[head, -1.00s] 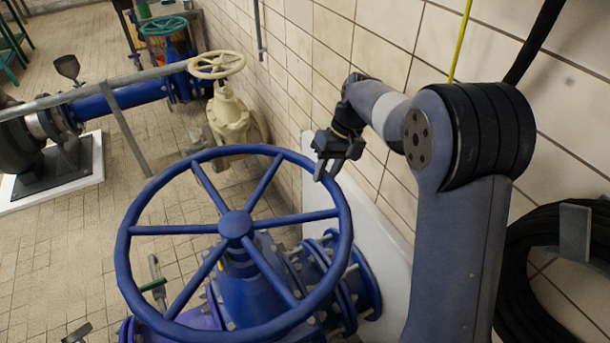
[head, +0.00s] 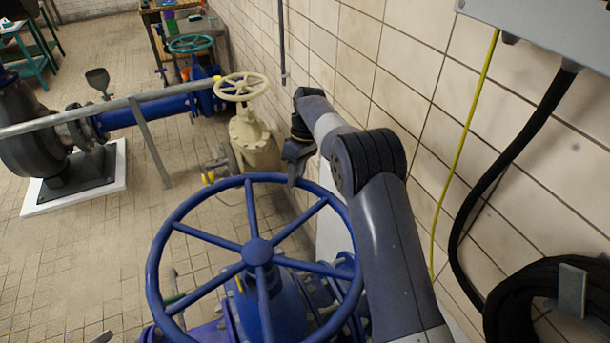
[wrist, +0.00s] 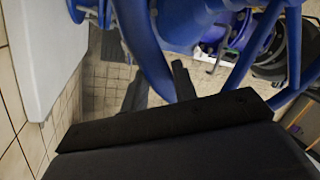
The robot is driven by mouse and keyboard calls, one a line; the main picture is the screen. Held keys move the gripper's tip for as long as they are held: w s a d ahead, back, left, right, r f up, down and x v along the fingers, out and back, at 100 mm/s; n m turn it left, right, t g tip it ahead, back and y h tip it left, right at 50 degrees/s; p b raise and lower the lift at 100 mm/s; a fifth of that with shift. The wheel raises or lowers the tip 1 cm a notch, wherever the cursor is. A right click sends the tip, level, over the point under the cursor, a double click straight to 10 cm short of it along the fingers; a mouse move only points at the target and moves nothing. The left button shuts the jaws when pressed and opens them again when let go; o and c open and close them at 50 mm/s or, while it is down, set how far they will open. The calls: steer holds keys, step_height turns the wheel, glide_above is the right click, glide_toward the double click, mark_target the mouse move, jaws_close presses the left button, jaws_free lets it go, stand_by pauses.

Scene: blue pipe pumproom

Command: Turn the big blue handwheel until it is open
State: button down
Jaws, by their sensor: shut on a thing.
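The big blue handwheel (head: 257,252) lies almost flat in the lower middle of the head view, with several spokes and a round hub. It sits on a blue valve body (head: 285,300). My gripper (head: 293,180) is at the rim's far side, between two spokes, shut on the rim. In the wrist view the blue rim (wrist: 145,50) passes between my two dark fingers (wrist: 158,88). The exact contact is partly hidden by the gripper.
A cream valve (head: 252,135) with its own wheel stands just beyond my gripper. The tiled wall (head: 440,150) runs close on the right, with a coiled black hose (head: 530,305). A grey rail (head: 120,105) and a pump (head: 55,145) are at left. Open floor lies left of the handwheel.

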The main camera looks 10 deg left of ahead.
steer(key=shift+w+a, duration=0.15)
steer(key=shift+a, duration=0.2)
steer(key=c, duration=1.1)
jaws_free()
steer(key=shift+b+v, duration=0.3)
steer(key=shift+v, duration=3.5)
